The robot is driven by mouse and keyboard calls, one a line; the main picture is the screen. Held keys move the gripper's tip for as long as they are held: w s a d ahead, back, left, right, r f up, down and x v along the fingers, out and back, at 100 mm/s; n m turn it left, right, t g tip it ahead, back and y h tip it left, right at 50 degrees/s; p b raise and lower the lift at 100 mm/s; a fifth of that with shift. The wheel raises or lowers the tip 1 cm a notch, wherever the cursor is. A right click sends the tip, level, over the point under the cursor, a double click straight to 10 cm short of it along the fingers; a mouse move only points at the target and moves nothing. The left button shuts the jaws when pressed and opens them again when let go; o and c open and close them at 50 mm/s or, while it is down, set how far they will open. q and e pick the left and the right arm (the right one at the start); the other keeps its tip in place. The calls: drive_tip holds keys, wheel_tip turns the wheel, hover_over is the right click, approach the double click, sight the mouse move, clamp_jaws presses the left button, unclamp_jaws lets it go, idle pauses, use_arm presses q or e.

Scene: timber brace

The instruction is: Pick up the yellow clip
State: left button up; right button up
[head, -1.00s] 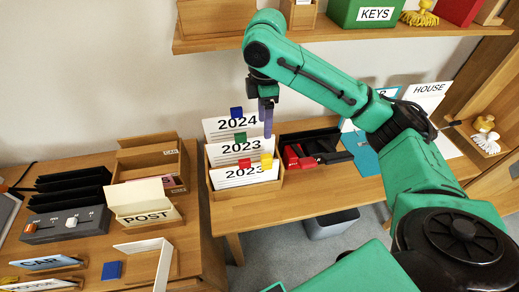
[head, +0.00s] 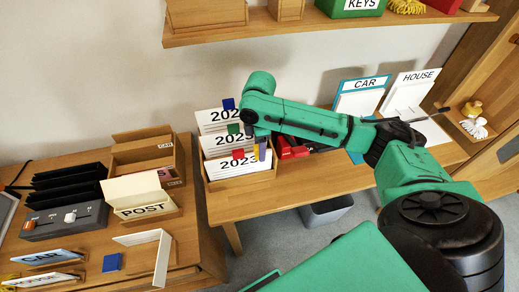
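The yellow clip (head: 262,152) is on the top edge of the front white card (head: 232,169) marked 2023, at its right end. The card stands in a wooden box (head: 246,183) on the desk. My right gripper (head: 268,152) points down right at the yellow clip and partly covers it. One bluish-purple finger shows just right of the clip. The gap between the fingers is hidden, so I cannot tell whether it grips the clip. My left gripper is out of view.
A blue clip (head: 229,103), a green clip (head: 233,128) and a red clip (head: 238,154) sit on cards in the same box. A red object (head: 291,147) lies just right of the box. A wooden shelf (head: 200,37) is above.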

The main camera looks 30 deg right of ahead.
clamp_jaws()
drive_tip(key=shift+r, duration=0.1)
